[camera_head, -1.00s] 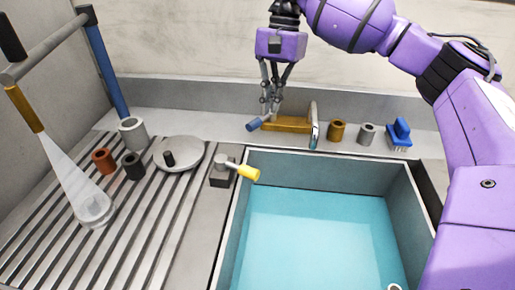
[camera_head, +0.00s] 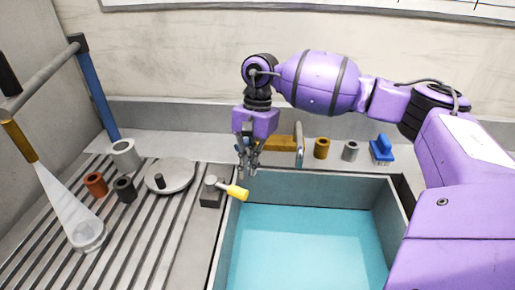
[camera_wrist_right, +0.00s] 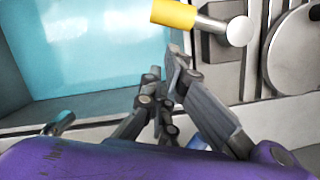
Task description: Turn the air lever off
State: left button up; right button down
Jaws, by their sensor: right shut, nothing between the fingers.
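A lever with a yellow handle (camera_head: 236,192) and a silver pivot sits on a small grey block (camera_head: 210,199) at the sink's back left corner; its handle points right, over the sink rim. In the right wrist view, the yellow handle (camera_wrist_right: 174,14) and round pivot end (camera_wrist_right: 239,31) lie just beyond the fingers. My right gripper (camera_head: 247,173) is shut and empty, pointing down just behind and above the handle; I cannot tell if it touches. In the right wrist view, its fingertips (camera_wrist_right: 165,66) are close to the lever. My left gripper is not in view.
The blue-floored sink (camera_head: 310,183) lies right of the lever. A brass faucet (camera_head: 280,143) is behind the gripper; its blue-tipped handle is hidden in the head view. A grey disc (camera_head: 176,171) and several small cylinders stand left. A blue brush (camera_head: 381,150) is at right.

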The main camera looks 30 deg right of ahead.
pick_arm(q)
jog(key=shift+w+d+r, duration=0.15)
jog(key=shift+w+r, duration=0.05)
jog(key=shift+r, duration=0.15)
pick_arm(e)
jog(key=shift+s+a+f+m, duration=0.2)
jog(key=shift+s+a+m, duration=0.3)
jog(key=shift+s+a, duration=0.25)
